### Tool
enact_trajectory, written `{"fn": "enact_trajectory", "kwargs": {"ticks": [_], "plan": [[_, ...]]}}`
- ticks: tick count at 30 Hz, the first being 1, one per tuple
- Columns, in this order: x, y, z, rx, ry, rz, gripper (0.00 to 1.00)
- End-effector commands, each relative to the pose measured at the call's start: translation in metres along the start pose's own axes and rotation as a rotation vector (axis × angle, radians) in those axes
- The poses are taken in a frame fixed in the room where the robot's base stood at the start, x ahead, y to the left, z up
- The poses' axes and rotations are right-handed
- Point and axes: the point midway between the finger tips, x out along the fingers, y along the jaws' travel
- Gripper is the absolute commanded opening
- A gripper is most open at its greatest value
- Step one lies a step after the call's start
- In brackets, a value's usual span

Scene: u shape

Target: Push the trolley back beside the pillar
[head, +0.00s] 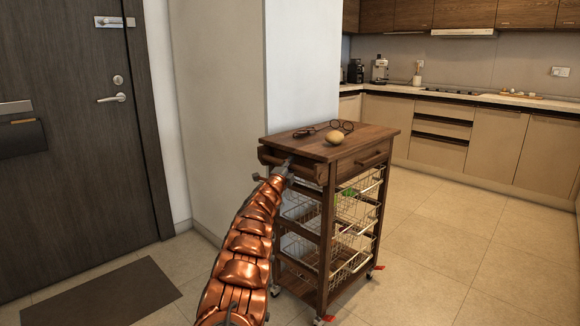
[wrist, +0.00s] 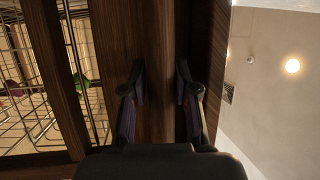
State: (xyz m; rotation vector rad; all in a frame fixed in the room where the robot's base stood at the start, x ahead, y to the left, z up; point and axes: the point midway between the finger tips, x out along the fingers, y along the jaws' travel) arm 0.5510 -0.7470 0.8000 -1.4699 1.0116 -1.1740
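The trolley (head: 325,205) is dark wood with a drawer, wire baskets and castors with red brake tabs. It stands upright just in front of the right face of the pale pillar (head: 302,70); a gap between them cannot be judged. A wooden handle rail (head: 270,157) runs along its left end. My gripper (head: 286,168) is at this rail, reached from the front left. In the wrist view my gripper's (wrist: 160,78) two fingers stand apart, with dark wood of the trolley (wrist: 60,70) between or behind them. Whether they press on the rail is unclear.
Dark glasses (head: 342,126) and a yellowish egg-shaped item (head: 334,137) lie on the trolley top. A dark door (head: 70,180) and mat (head: 100,293) are on the left. Kitchen cabinets (head: 440,135) line the back. The tiled floor (head: 470,245) to the right is free.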

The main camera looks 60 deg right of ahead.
Motion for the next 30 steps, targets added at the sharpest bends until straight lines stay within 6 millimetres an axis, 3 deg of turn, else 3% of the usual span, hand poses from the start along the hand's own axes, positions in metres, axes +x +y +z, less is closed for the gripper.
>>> {"fn": "enact_trajectory", "kwargs": {"ticks": [5, 19, 30], "plan": [[-0.001, -0.001, 0.004, 0.000, -0.005, 0.000, 0.50], [-0.006, -0.002, 0.005, -0.001, -0.007, 0.000, 0.51], [-0.035, 0.000, 0.006, 0.003, -0.011, 0.003, 0.51]]}}
